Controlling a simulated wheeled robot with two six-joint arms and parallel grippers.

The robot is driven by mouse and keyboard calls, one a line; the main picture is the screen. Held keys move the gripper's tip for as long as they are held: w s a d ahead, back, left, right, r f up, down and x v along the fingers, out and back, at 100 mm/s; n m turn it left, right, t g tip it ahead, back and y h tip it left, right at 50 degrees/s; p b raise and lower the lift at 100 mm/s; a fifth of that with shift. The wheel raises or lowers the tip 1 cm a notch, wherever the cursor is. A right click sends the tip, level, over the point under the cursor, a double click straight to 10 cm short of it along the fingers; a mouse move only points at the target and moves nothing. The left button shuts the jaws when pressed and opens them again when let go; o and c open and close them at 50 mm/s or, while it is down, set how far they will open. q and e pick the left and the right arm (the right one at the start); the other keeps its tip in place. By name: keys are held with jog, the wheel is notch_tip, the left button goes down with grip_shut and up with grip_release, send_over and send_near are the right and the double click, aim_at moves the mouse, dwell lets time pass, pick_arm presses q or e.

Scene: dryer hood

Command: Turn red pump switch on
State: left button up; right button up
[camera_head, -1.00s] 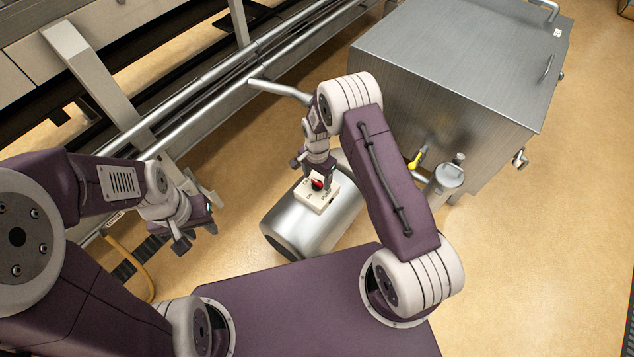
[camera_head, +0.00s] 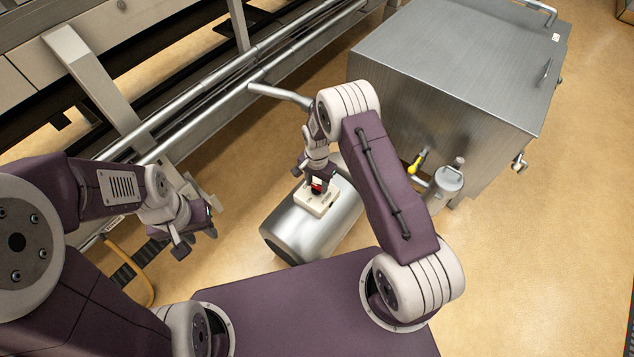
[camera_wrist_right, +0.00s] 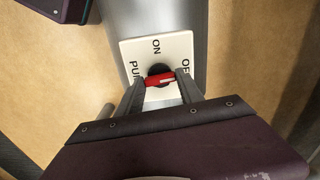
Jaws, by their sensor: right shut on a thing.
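The red pump switch (camera_head: 316,188) sits on a cream plate (camera_head: 318,204) on top of a silver cylindrical pump (camera_head: 292,228). In the right wrist view the red switch (camera_wrist_right: 159,80) lies crosswise on its plate (camera_wrist_right: 183,47), roughly in line with the "OFF" side, with "ON" printed a quarter turn away. My right gripper (camera_wrist_right: 158,83) is shut on the red switch, one finger at each end of it. My left gripper (camera_head: 198,240) hangs at the left, away from the pump, with its fingers apart and nothing between them.
A large steel tank (camera_head: 450,75) stands at the upper right, with a yellow-handled valve (camera_head: 417,162) and a small metal fitting (camera_head: 447,180) at its near side. Metal pipes (camera_head: 215,85) run along the left. Tan floor lies clear at the right.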

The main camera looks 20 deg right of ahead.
jog(key=n+p, duration=0.1)
jog(key=n, duration=0.2)
jog(key=shift+r+p, duration=0.15)
jog(key=shift+p, duration=0.15)
jog(key=n+p, duration=0.1)
jog(key=n, duration=0.4)
jog(key=n+p, duration=0.1)
jog(key=n, duration=0.3)
jog(key=shift+n+p, duration=0.55)
jog(key=shift+n, duration=1.85)
jog(key=o, duration=1.4)
